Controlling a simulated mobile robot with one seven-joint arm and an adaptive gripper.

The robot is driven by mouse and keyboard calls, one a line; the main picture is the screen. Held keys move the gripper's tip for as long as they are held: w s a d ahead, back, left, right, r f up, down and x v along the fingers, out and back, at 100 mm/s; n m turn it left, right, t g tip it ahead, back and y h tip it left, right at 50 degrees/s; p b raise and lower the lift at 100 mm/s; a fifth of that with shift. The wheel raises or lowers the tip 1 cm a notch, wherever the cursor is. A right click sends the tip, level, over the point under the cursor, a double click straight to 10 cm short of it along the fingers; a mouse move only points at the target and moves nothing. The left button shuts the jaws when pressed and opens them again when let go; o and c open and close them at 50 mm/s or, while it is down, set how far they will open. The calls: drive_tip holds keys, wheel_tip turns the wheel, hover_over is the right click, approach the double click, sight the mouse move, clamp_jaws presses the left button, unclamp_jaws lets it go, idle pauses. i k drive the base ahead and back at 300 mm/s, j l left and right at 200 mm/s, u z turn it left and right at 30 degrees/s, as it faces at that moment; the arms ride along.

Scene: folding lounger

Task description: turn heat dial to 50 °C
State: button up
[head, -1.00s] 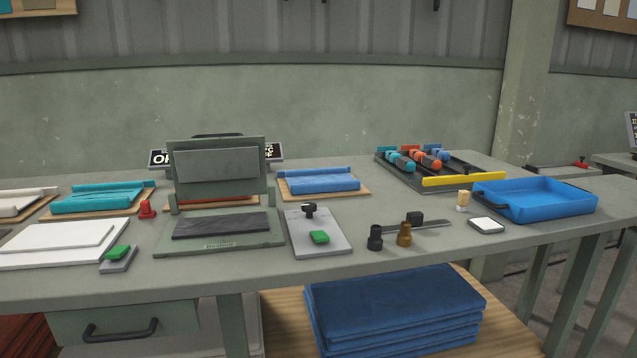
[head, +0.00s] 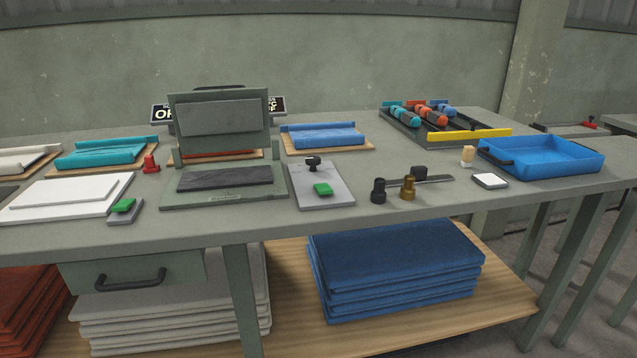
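A small black knob (head: 313,162) stands on a light grey plate (head: 335,197) right of the open press (head: 222,188); it looks like the heat dial, but no markings can be read. A green button block (head: 322,189) sits on the same plate, in front of the knob. The press has its upper plate raised and a dark pad on its base. Two sign-like displays (head: 162,113) stand behind the press, partly hidden by it. My gripper is not in the head view.
A red knob-like piece (head: 151,165), white boards (head: 73,191) and a second green button (head: 123,205) lie left of the press. Dark and brass cylinders (head: 408,188), a blue tray (head: 541,158) and a yellow bar (head: 470,136) are to the right. Folded cloth fills the shelf below.

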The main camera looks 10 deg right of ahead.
sight(313, 161)
drive_tip(key=i+l+z, duration=0.55)
drive_tip(key=i, duration=0.25)
